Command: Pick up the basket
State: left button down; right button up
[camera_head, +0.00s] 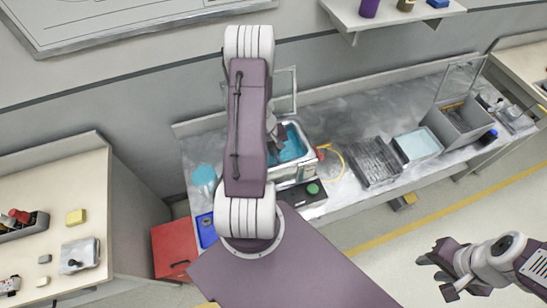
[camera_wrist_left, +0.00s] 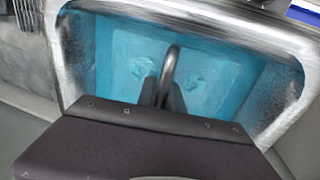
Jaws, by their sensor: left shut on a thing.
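My left gripper (camera_wrist_left: 162,98) is at a metal tank of blue liquid in the left wrist view. Its two dark fingers are shut on a grey curved handle (camera_wrist_left: 170,62), which I take to be the basket's. The rest of the basket is not clearly visible; only blue liquid with pale patches shows around the handle. In the head view the tank (camera_head: 311,150) stands on the grey bench, partly hidden by my left arm, which hides most of that gripper. My right gripper (camera_head: 437,271) is open and empty over the floor at the lower right.
A control box with a green button (camera_head: 313,188) is in front of the tank. A dark ribbed rack (camera_head: 376,162), a pale blue tray (camera_head: 418,145) and a clear-lidded box (camera_head: 458,125) stand to its right. A red box (camera_head: 172,248) is at lower left.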

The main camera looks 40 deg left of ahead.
dwell(0.8)
pick_arm(q)
notch_tip(320, 180, up, 18)
jog(key=p, duration=0.7)
